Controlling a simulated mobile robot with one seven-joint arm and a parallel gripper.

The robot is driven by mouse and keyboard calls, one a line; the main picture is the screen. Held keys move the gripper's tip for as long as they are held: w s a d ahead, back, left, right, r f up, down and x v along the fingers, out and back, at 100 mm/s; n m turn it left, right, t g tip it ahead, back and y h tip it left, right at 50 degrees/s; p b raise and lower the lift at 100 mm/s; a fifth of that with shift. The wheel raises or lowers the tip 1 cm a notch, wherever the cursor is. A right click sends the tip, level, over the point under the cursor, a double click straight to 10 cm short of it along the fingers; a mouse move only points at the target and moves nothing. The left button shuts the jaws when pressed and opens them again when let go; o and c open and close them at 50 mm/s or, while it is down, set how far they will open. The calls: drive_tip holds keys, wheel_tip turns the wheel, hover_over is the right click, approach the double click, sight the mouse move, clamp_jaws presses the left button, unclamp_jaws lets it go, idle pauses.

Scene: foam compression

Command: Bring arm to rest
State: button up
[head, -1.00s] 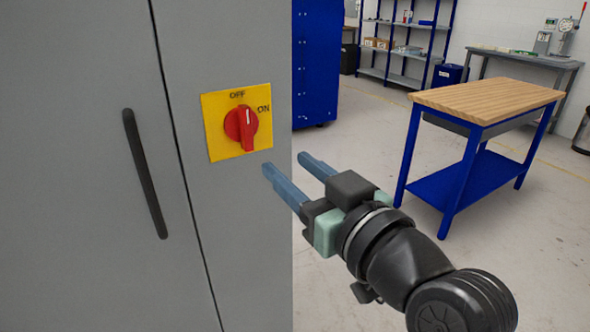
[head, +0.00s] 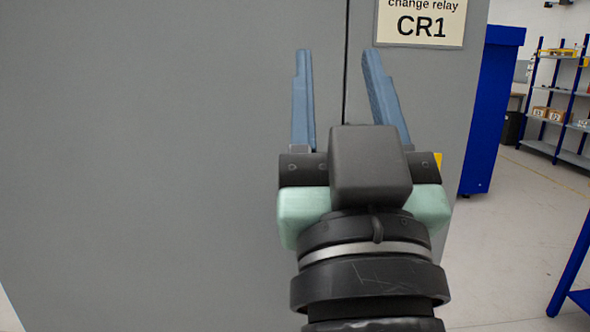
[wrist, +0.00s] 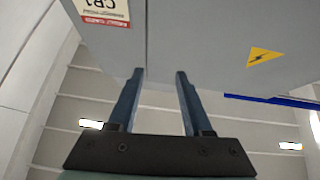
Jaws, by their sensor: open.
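My gripper (head: 337,60) is in the middle of the head view, pointing up, in front of the grey cabinet (head: 170,150). Its two blue fingers are spread apart with nothing between them. In the wrist view the fingers of my gripper (wrist: 158,75) are also apart and empty, with the grey cabinet (wrist: 200,40) beyond the fingertips. The rotary switch itself does not show now; only a sliver of its yellow plate (head: 438,160) peeks out at the right of my gripper.
A "change relay CR1" label (head: 420,22) is on the cabinet. A yellow warning triangle (wrist: 265,57) shows in the wrist view. A blue cabinet (head: 488,110) and shelving (head: 555,100) stand at the right. The floor (head: 500,250) between is clear.

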drive_tip(key=s+a+r+t+p, duration=0.2)
drive_tip(key=s+a+r, duration=0.2)
drive_tip(key=s+r, duration=0.15)
wheel_tip(320, 180, up, 14)
drive_tip(key=w+p, duration=0.1)
drive_tip(key=p, duration=1.2)
drive_tip(key=shift+w+d, duration=0.15)
drive_tip(key=shift+d, duration=0.15)
drive_tip(key=shift+f, duration=0.15)
